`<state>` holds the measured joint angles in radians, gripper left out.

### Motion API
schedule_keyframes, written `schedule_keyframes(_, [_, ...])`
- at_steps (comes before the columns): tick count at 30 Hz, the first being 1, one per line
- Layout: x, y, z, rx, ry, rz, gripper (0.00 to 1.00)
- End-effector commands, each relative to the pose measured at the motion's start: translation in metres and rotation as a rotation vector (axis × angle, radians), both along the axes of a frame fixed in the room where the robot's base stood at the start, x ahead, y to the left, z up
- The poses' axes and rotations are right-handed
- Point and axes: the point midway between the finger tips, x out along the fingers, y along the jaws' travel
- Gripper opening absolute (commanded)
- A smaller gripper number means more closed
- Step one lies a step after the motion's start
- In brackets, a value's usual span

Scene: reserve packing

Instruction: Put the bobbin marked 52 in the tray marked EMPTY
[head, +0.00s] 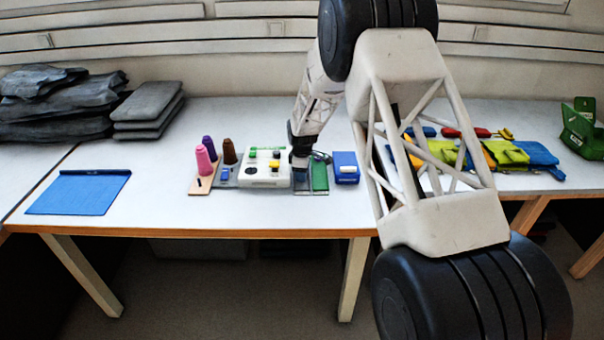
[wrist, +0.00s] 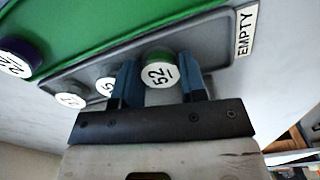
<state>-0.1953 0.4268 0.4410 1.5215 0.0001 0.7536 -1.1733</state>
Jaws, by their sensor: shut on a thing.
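In the wrist view, the bobbin marked 52 (wrist: 158,74) has a white numbered top and a green side. My gripper (wrist: 160,88) is shut on it, one blue finger on each side. The bobbin is at the grey tray (wrist: 214,58), which has a white EMPTY label (wrist: 244,32) at its end. I cannot tell whether the bobbin touches the tray floor. In the head view my gripper (head: 299,160) is at the narrow grey tray (head: 302,185), and the bobbin is hidden there.
Two other white-topped bobbins (wrist: 70,100) (wrist: 106,87) are in the grey tray's row. A white button box (head: 263,168) and a blue box (head: 346,167) stand close by.

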Motion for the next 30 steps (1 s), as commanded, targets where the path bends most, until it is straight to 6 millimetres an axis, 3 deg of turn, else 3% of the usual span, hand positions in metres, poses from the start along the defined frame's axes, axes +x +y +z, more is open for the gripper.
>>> schedule_keyframes(2, [-0.0003, 0.0000, -0.0008, 0.000, 0.001, 0.000, 0.14])
schedule_keyframes(13, [0.0003, 0.0001, -0.0028, 0.000, -0.001, 0.000, 0.13])
schedule_keyframes(14, [0.0004, 0.0001, -0.0029, 0.000, -0.001, 0.000, 0.40])
schedule_keyframes(16, [0.0005, 0.0001, -0.0026, 0.000, -0.001, 0.000, 0.49])
schedule_keyframes(30, [0.0005, 0.0001, 0.0040, 0.001, -0.002, 0.000, 0.49])
